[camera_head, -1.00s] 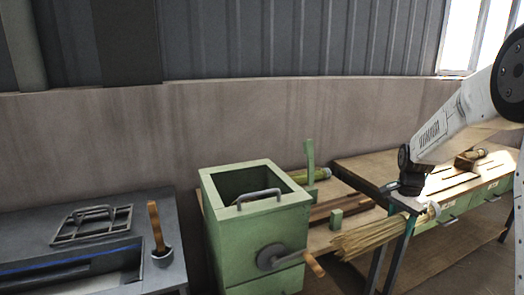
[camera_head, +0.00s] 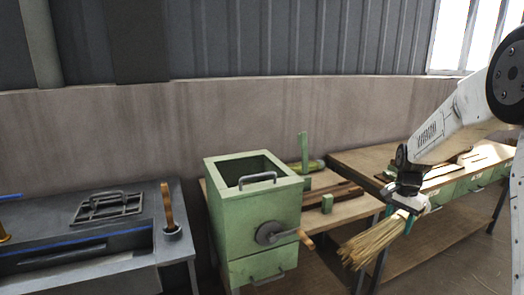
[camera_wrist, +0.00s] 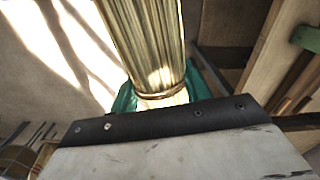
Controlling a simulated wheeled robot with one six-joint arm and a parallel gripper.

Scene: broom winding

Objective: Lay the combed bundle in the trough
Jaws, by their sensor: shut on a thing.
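The straw bundle (camera_head: 372,242) hangs down and to the left from my gripper (camera_head: 408,197), its frayed end spread out below. My gripper is shut on the bundle's bound end. In the wrist view, the bundle (camera_wrist: 146,40) runs away from the camera, with a tie band around it between teal finger pads (camera_wrist: 162,96). A long dark recess with a blue edge (camera_head: 75,247) lies in the grey bench at the left; it looks like a trough, though I cannot be sure. The bundle is well to the right of it.
A wooden-handled tool (camera_head: 168,205) stands upright on that bench. A low table (camera_head: 345,208) holds green posts. A drawered workbench (camera_head: 350,160) is behind my arm.

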